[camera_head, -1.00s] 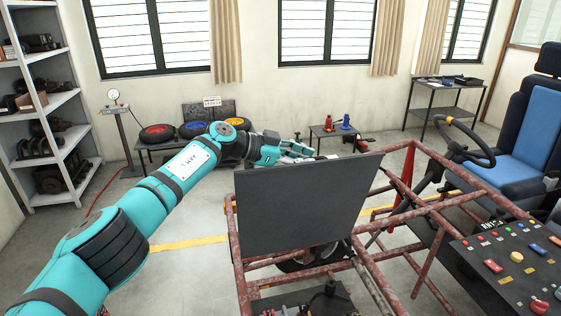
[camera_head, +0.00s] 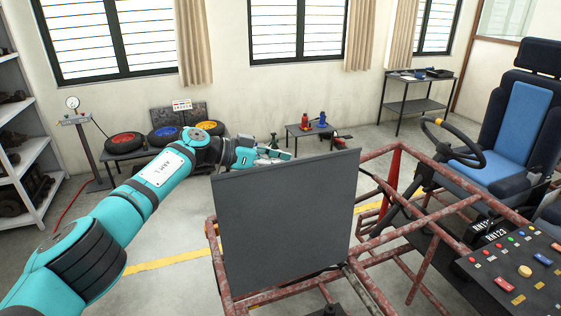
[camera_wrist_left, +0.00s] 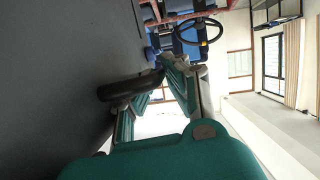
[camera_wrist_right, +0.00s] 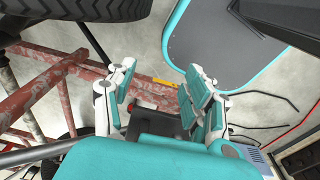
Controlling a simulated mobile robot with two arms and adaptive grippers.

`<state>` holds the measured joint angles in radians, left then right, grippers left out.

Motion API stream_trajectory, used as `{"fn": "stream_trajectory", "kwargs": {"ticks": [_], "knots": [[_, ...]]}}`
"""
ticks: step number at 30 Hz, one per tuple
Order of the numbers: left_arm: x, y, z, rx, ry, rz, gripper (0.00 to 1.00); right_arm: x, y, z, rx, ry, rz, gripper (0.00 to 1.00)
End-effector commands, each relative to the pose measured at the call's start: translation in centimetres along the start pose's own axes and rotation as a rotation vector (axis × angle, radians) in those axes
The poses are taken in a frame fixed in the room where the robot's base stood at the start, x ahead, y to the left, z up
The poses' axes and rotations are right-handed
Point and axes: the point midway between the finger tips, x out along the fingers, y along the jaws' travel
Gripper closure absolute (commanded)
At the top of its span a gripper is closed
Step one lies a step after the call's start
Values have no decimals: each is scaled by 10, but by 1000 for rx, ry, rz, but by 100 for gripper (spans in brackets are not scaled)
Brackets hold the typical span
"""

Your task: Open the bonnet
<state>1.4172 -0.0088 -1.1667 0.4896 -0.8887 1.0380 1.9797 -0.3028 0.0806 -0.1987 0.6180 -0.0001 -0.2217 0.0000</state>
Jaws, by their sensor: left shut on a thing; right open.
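The bonnet (camera_head: 285,225) is a flat dark grey panel, raised steeply above the front of the red tube chassis (camera_head: 385,228). In the left wrist view, its dark surface (camera_wrist_left: 60,80) fills the left side. My left gripper (camera_head: 268,156) is at the bonnet's far side by its top edge, and the panel partly hides it. In the left wrist view, the gripper (camera_wrist_left: 155,90) is shut on a black rounded bar (camera_wrist_left: 128,88) beside the panel, seemingly the bonnet's handle. My right gripper (camera_wrist_right: 160,92) is open and empty, near rusty red tubes.
A control panel (camera_head: 520,275) with buttons is at lower right. The blue seat (camera_head: 515,115) and steering wheel (camera_head: 452,140) are behind it. A low table (camera_head: 306,134) with jacks and a bench with wheels (camera_head: 165,136) stand by the wall. Shelves (camera_head: 28,150) are at left.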

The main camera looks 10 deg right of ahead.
Motion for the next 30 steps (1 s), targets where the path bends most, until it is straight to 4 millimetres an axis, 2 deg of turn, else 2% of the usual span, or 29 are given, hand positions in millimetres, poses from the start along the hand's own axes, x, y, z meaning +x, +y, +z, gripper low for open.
{"fn": "stream_trajectory", "kwargs": {"ticks": [1,3,4,9,20,25,30], "knots": [[0,-5,11,-8,-16,-12,100,1,0,0,-1,0,0,48],[0,-4,11,-8,-17,-12,100,1,0,0,-2,0,0,48],[0,-4,11,-9,-17,-12,88,1,0,0,-2,0,0,48],[0,-3,10,-6,-16,-8,66,1,0,0,-3,1,0,48],[-4,-2,5,-2,-9,-3,66,0,1,-4,-3,8,1,48],[-26,-2,6,-1,-10,-4,66,0,0,-4,-2,7,0,48],[-65,-3,6,-2,-11,-6,66,0,0,-4,-1,7,0,48]]}}
